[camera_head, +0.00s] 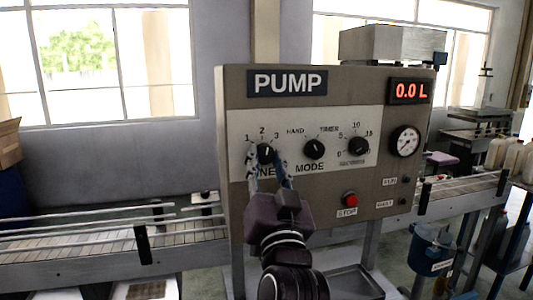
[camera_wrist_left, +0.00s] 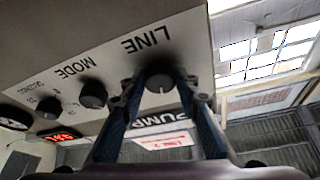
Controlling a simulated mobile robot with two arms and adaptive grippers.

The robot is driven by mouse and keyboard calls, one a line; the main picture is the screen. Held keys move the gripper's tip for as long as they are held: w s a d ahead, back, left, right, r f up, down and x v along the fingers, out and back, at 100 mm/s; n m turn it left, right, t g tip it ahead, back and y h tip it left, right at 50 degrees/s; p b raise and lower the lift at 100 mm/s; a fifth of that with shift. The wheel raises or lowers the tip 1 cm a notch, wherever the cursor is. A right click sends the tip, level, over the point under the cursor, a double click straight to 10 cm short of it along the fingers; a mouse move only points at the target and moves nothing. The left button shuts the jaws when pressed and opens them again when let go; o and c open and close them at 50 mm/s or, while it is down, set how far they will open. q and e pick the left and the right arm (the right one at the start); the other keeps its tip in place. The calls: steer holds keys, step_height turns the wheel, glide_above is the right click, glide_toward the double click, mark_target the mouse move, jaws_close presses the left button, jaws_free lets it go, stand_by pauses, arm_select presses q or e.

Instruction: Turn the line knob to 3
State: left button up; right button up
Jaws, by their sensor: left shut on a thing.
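The black line knob (camera_head: 266,152) is at the left of the pump panel (camera_head: 335,180), under the marks 1, 2 and 3. Its white pointer line seems to point about up, near 2. My left gripper (camera_head: 266,158) reaches up from below, with one finger on each side of the knob, shut on it. In the left wrist view the line knob (camera_wrist_left: 160,80) shows upside down between the fingertips, under the inverted LINE label. The fingers partly hide the label in the head view. My right gripper is not in view.
The mode knob (camera_head: 314,149) and a third knob (camera_head: 358,146) are to the right on the panel. A red stop button (camera_head: 350,199) and a gauge (camera_head: 405,141) are also there. A conveyor (camera_head: 110,238) runs behind.

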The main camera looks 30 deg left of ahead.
arm_select(q)
steer(key=m+h+p, duration=0.1)
steer(key=m+p, duration=0.1)
steer(key=m+t+h+p, duration=0.1)
steer(key=m+p, duration=0.2)
steer(key=m+h+p, duration=0.1)
steer(key=m+p, duration=0.1)
steer(key=shift+s+a+r, duration=0.1)
steer(key=shift+r, duration=0.25)
steer(key=shift+f+m+h+p, duration=0.2)
steer(key=shift+m+h+p, duration=0.3)
steer(key=shift+m+p, duration=0.7)
steer(key=o, duration=1.2)
steer(key=shift+c, duration=0.2)
